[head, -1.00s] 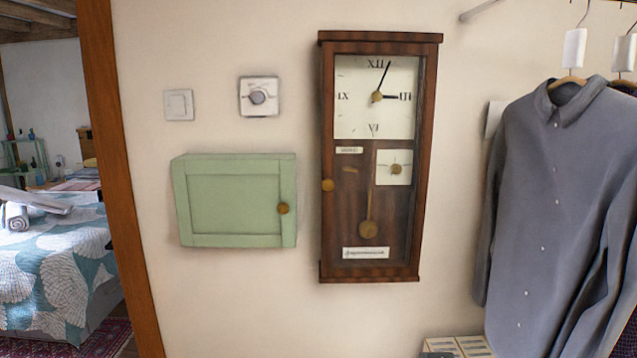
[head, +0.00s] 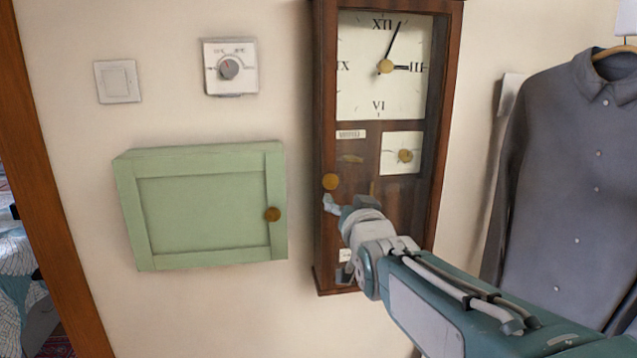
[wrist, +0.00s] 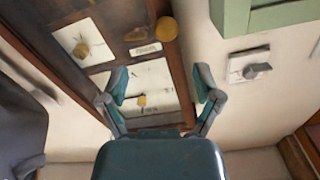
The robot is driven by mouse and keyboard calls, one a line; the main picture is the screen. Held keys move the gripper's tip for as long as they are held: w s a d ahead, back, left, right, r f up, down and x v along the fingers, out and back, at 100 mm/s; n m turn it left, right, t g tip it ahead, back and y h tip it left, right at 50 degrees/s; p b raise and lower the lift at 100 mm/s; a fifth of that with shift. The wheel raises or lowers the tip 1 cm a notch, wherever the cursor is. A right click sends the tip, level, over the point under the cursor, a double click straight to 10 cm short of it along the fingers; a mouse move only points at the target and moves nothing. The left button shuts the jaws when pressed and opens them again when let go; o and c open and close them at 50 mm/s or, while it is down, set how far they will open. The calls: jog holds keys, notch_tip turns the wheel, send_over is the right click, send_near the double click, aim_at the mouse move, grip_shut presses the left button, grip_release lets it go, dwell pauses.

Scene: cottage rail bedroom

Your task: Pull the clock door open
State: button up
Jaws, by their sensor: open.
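The dark wooden wall clock (head: 445,100) hangs upright, with its glazed door (head: 322,225) shut. A round brass knob (head: 331,181) sits on the door's left edge. My gripper (head: 334,203) is just below that knob in the head view, in front of the clock's lower left part. In the wrist view the picture is turned over: the knob (wrist: 166,28) is beyond the fingertips, and my gripper (wrist: 160,78) is open and empty with its fingers spread. My arm hides part of the pendulum and lower door. Contact with the knob is not visible.
A green wall cabinet (head: 200,215) with its own brass knob (head: 272,214) hangs left of the clock. A thermostat (head: 229,67) and a switch (head: 117,81) are above it. A grey shirt (head: 570,180) hangs close on the right. Bare wall separates cabinet and clock.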

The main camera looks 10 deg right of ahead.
aim_at(331, 185)
jog(key=w, duration=0.3)
jog(key=w+a, duration=0.1)
jog(key=w, duration=0.5)
jog(key=shift+a+f, duration=0.1)
jog(key=shift+a, duration=0.05)
jog(key=shift+w+d, duration=0.35)
jog(key=shift+d, duration=0.05)
jog(key=shift+a, duration=0.2)
grip_shut()
